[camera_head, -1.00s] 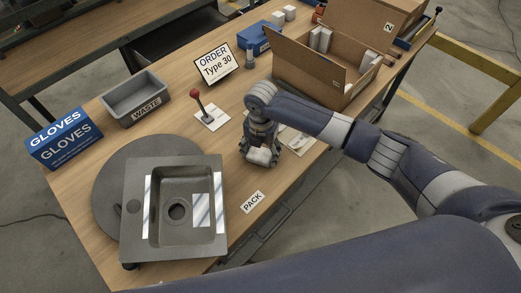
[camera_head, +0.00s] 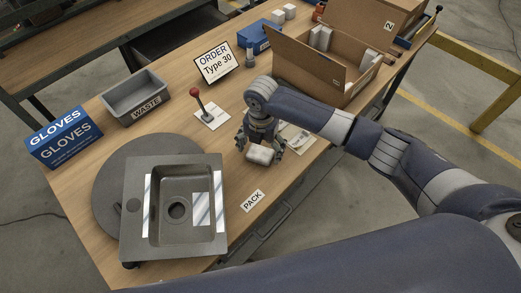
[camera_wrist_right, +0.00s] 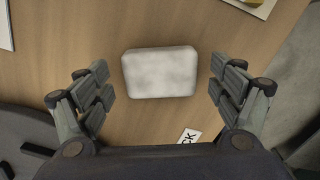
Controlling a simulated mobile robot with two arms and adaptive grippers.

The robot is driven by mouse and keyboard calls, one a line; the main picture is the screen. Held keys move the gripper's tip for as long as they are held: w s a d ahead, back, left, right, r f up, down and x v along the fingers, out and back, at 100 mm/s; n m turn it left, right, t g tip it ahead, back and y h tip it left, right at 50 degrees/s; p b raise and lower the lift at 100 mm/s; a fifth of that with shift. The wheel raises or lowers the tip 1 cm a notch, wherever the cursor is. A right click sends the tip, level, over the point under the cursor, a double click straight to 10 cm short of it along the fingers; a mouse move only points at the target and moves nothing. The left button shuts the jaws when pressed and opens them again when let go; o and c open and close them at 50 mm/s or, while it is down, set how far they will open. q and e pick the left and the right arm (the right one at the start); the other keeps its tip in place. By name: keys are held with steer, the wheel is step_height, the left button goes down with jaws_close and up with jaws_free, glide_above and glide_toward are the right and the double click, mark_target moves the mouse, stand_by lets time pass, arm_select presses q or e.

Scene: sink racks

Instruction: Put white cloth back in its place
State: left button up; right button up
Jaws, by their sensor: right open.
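The white cloth (camera_head: 260,154) is a small folded block lying on the wooden table, above the PACK label in the head view. In the right wrist view the cloth (camera_wrist_right: 160,73) lies between the spread fingers, with a gap on both sides. My right gripper (camera_head: 261,149) is open around it, pointing down, and does not touch it. The right gripper also shows in the wrist view (camera_wrist_right: 160,92). My left gripper is not in the frames.
A grey sink (camera_head: 174,251) sits on a round turntable (camera_head: 108,180) to the left. A PACK label (camera_head: 252,201), a red-knobbed lever (camera_head: 196,93), a WASTE bin (camera_head: 134,97), a gloves box (camera_head: 63,138) and an open cardboard box (camera_head: 313,69) stand around. A picture card (camera_head: 298,138) lies behind the gripper.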

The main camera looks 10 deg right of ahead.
mark_target(261, 152)
step_height(261, 152, up, 11)
steer(key=b, duration=0.1)
steer(key=shift+s, duration=0.1)
stand_by(0.5)
